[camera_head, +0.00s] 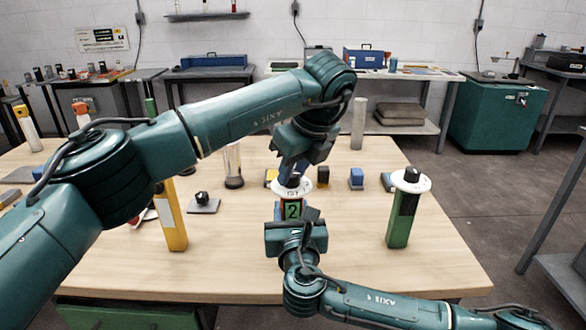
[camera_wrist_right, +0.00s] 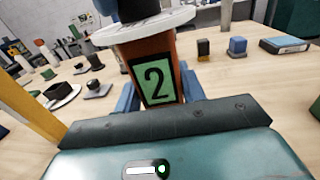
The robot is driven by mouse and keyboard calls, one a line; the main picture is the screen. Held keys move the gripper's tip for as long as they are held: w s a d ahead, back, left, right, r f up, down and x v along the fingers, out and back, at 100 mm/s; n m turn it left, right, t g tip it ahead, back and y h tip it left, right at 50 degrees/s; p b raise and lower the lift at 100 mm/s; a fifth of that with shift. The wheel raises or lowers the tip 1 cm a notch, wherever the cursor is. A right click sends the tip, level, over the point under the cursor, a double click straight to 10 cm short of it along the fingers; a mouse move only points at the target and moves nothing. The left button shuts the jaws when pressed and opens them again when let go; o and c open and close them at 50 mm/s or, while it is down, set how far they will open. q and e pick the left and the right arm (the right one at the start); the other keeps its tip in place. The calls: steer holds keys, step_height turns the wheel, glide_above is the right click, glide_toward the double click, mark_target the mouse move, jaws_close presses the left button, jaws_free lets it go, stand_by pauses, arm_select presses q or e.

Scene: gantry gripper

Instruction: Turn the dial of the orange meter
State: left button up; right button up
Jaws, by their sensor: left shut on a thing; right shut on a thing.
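The orange meter (camera_wrist_right: 190,65) stands upright on the table, with a green label reading 2 (camera_head: 292,210) on its front. A white disc dial (camera_head: 293,187) sits on its top; it also shows in the right wrist view (camera_wrist_right: 150,30). My left gripper (camera_head: 291,172) comes down from above and is shut on the dial's dark knob, which its fingers mostly hide. My right gripper (camera_head: 295,216) is shut on the meter's body from the near side, its blue fingers on either side of the label. Much of the body is hidden in the head view.
A green meter with a white disc (camera_head: 398,228) stands to the right. A yellow post (camera_head: 170,222) stands to the left, near a small black knob on a grey plate (camera_head: 204,207). Small blocks, including a blue one (camera_head: 356,179), lie behind. The table's front right is clear.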

arm_select(q)
steer(key=shift+n, duration=0.7)
steer(key=shift+y, duration=0.3)
steer(key=o, duration=1)
steer(key=v, duration=1.2)
steer(key=shift+w+r, duration=0.1)
steer(key=shift+w, duration=0.2)
arm_select(e)
steer(key=o, duration=1.3)
